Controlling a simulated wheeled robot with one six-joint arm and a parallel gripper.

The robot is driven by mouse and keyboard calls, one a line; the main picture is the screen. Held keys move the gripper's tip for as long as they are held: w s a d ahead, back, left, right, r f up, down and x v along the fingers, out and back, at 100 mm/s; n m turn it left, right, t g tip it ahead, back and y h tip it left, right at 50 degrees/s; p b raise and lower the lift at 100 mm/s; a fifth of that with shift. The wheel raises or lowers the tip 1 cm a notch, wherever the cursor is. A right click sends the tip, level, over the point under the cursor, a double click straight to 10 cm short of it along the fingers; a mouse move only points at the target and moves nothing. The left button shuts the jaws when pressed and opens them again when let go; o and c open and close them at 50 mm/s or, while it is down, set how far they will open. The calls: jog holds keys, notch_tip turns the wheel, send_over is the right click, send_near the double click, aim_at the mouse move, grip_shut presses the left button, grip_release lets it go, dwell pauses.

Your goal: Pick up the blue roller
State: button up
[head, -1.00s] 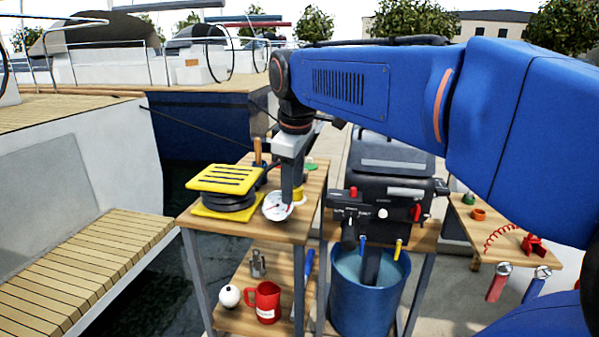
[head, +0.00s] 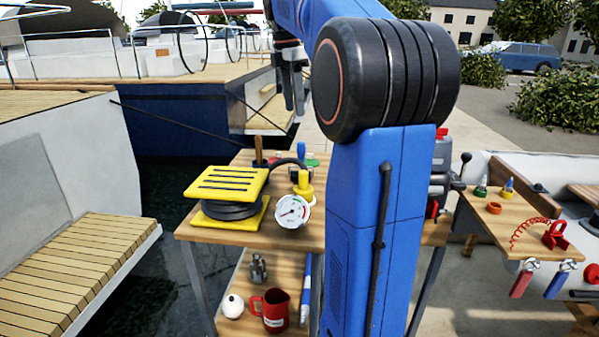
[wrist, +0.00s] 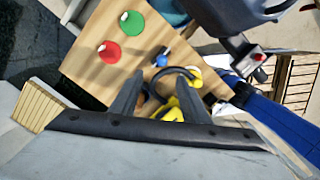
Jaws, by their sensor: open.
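A long blue item with a white part (head: 306,285) stands or leans at the right of the lower shelf, close beside my arm. It may be the blue roller, but I cannot tell for sure. A small blue upright thing (head: 301,152) stands at the back of the table top. In the wrist view a small blue piece (wrist: 161,61) shows beyond the fingertips. My gripper (head: 291,98) is raised above the back of the table, fingers pointing down. In the wrist view its two fingers (wrist: 157,88) are apart with nothing held between them.
The table top (head: 285,232) carries a yellow-plated black coil (head: 226,190), a white gauge (head: 292,212) and a yellow fitting (head: 303,186). A red mug (head: 273,307) and white ball (head: 232,306) are on the lower shelf. My arm hides the table's right side.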

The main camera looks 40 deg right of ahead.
send_over(302, 158)
jog(key=w, duration=0.2)
jog(key=f, duration=1)
jog(key=shift+s+a, duration=0.1)
jog(key=shift+s, duration=0.15)
jog(key=shift+s+d+f, duration=0.15)
jog(key=shift+d+f, duration=0.05)
jog(key=shift+f, duration=1.1)
jog(key=shift+s+d+f, duration=0.1)
jog(key=shift+d+f, duration=0.05)
jog(key=shift+f, duration=1.15)
grip_shut()
